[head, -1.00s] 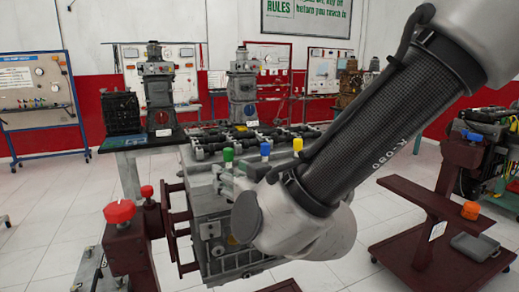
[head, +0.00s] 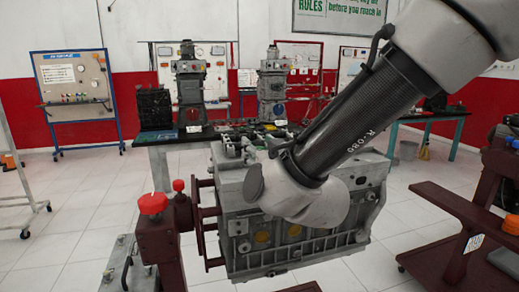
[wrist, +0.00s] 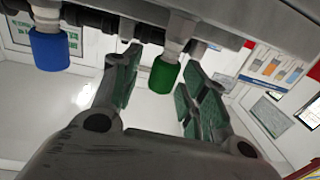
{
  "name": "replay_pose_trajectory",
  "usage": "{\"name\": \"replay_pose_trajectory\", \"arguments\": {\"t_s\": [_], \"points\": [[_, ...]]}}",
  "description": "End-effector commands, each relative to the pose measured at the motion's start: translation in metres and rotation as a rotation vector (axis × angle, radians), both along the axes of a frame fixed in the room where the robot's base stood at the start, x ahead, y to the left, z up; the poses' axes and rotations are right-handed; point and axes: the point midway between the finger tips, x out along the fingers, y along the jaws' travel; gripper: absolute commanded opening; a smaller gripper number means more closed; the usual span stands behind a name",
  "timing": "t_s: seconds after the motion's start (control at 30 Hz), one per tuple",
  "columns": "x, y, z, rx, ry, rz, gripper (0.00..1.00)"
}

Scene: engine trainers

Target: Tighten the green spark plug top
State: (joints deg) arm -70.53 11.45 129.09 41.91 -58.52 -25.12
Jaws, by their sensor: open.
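The green spark plug top (wrist: 165,75) shows in the wrist view, hanging from a pale metal stem below the dark engine edge in this tilted picture. My gripper (wrist: 162,64) is open. One padded finger is on each side of the green top, with visible gaps between them. The blue plug top (wrist: 50,48) is to the left, outside the fingers. In the head view the engine block (head: 300,238) stands in front of me. I cannot make out the coloured tops there; my arm covers part of the block's top.
A maroon stand with a red knob (head: 152,204) is at the block's left. A dark red stand (head: 470,210) is at the right. A table with engine parts (head: 190,140) stands behind the block. White floor lies open at the left.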

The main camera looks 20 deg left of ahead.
Motion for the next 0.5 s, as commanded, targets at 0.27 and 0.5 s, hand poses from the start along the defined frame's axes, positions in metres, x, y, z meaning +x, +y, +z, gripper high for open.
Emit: {"name": "replay_pose_trajectory", "arguments": {"t_s": [0.27, 0.5], "points": [[-0.0003, -0.0001, 0.0000, 0.000, 0.000, 0.000, 0.03], [-0.0005, 0.0001, 0.0000, 0.000, 0.000, -0.007, 0.00]]}}
